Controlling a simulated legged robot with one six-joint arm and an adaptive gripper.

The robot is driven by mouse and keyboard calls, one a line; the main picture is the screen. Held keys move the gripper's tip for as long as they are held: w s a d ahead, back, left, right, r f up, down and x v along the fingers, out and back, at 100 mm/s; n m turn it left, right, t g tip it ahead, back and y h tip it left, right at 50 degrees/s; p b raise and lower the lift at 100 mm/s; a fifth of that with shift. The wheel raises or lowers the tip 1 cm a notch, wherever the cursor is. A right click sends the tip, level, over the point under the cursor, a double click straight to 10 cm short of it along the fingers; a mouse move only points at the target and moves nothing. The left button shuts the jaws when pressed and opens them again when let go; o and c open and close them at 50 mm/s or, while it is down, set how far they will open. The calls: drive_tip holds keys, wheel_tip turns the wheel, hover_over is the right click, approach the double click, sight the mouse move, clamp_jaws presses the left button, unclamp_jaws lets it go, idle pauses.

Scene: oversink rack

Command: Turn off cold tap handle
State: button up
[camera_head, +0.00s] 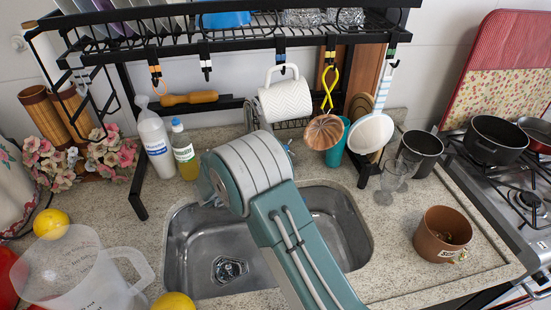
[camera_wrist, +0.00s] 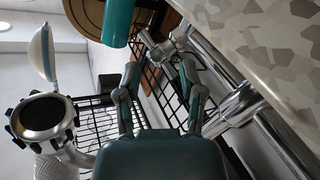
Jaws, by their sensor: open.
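Chrome tap parts show in the wrist view. A chrome piece with a short lever-like end (camera_wrist: 182,38) lies just beyond my fingertips, and a thicker chrome body (camera_wrist: 238,105) sits to the right. I cannot tell which piece is the cold tap handle. My gripper (camera_wrist: 160,70) is open, its two fingers apart with nothing held between them. The right finger is close to the chrome; contact cannot be told. In the head view my arm covers the tap and my gripper. The steel sink (camera_head: 185,250) lies below my arm.
A black rack (camera_head: 240,38) spans above, with a hanging white mug (camera_head: 286,98), copper ladle (camera_head: 324,131) and white strainer (camera_head: 371,132). Soap bottles (camera_head: 185,155) stand left. A glass (camera_head: 397,172) and brown pot (camera_head: 441,235) stand right; a clear jug (camera_head: 85,270) is front left.

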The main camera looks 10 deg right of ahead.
drive_tip(key=v, duration=0.9)
drive_tip(key=shift+f, duration=0.1)
